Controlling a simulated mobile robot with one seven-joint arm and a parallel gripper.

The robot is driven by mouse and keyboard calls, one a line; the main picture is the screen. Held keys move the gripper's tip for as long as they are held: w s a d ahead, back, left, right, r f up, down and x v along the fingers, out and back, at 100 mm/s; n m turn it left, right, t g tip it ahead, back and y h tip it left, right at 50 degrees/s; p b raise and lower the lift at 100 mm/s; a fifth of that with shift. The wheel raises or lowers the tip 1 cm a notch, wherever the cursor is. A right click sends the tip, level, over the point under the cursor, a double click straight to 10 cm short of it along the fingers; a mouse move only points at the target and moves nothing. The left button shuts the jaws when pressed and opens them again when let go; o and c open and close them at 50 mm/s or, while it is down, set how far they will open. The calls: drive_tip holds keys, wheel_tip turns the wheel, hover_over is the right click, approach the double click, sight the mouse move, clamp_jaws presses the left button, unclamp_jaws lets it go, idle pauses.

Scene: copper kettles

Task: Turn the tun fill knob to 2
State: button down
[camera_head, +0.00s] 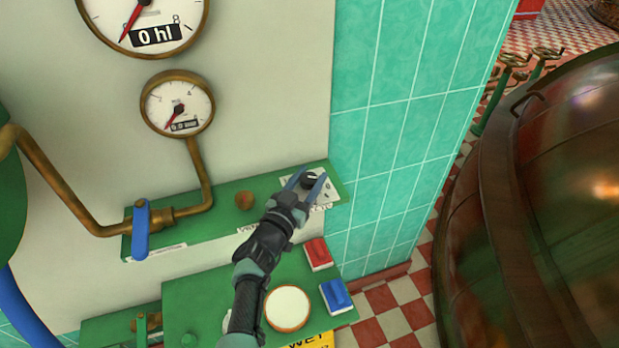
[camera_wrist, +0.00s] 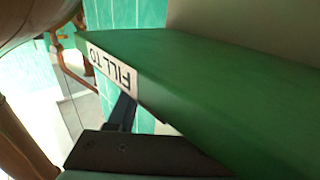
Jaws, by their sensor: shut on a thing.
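The black fill knob (camera_head: 309,180) sits on a pale dial plate (camera_head: 328,192) at the right end of the green shelf-like panel. My gripper (camera_head: 306,181) reaches up from below with its blue-grey fingers on either side of the knob, shut on it. The plate is partly covered by the fingers, and I cannot read which number the knob points to. In the wrist view, a "FILL TO" label (camera_wrist: 111,73) shows upside down on the front edge of the green panel (camera_wrist: 220,95). The knob is not visible there.
A blue lever valve (camera_head: 141,230) and a round brown knob (camera_head: 244,200) are on the panel to the left. A large copper kettle (camera_head: 545,200) stands right.

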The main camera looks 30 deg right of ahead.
drive_tip(key=shift+c, duration=1.6)
unclamp_jaws()
drive_tip(key=p+v, duration=0.5)
drive_tip(key=v, duration=0.7)
drive_tip(key=shift+s+a, duration=0.2)
drive_tip(key=shift+a, duration=0.15)
